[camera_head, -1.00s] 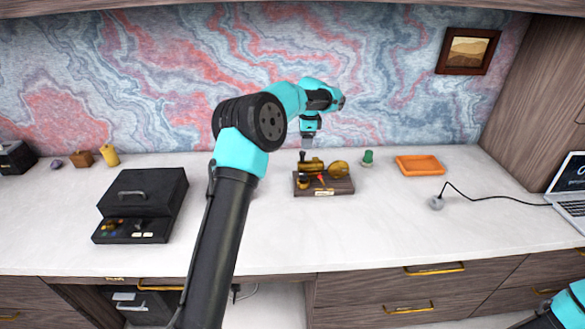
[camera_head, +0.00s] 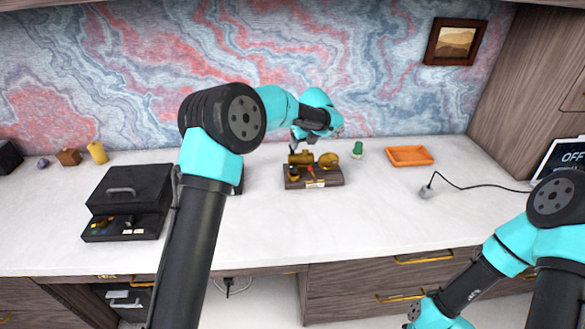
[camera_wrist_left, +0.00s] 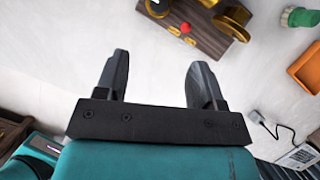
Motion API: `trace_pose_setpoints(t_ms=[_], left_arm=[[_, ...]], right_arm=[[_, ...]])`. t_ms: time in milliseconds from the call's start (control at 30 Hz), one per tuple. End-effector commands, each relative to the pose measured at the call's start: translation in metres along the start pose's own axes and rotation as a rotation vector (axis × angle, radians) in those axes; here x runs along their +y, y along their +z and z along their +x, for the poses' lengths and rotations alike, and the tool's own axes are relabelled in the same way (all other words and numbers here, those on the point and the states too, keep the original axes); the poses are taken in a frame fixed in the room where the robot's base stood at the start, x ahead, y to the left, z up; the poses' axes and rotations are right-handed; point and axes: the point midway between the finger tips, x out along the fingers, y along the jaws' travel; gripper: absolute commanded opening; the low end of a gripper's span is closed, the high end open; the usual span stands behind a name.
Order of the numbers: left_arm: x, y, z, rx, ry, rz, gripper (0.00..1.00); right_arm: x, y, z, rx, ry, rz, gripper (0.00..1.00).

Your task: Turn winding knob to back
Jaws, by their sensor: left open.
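A brass device (camera_head: 302,158) with a round brass wheel (camera_head: 329,160) and a small red part (camera_head: 310,170) sits on a wooden base (camera_head: 325,181) at the back middle of the counter. I cannot single out the winding knob with certainty. In the left wrist view the base (camera_wrist_left: 208,38), the red part (camera_wrist_left: 186,28) and brass parts (camera_wrist_left: 233,22) lie beyond my fingertips, at the top. My left gripper (camera_wrist_left: 158,72) is open, with nothing between its fingers. My right gripper is outside the frame.
A black case (camera_head: 128,196) stands to the left. A green object (camera_head: 358,150) and an orange tray (camera_head: 410,156) are right of the device. A grey plug (camera_head: 425,192) has a cable running toward a laptop (camera_head: 562,160). The counter in front of the device is clear.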

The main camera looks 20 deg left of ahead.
Motion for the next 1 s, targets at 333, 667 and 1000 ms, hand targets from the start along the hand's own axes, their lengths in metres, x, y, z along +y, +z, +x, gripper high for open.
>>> trace_pose_setpoints(t_ms=[333,667,1000], left_arm=[[0.001,0.0,0.034,0.002,0.002,-0.002,0.63],[0.001,-0.001,0.09,0.003,0.003,-0.003,0.63],[0.001,0.0,0.147,0.002,0.002,-0.003,0.63]], right_arm=[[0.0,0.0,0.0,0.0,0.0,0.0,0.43],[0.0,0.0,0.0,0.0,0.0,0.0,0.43],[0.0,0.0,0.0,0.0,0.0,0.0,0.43]])
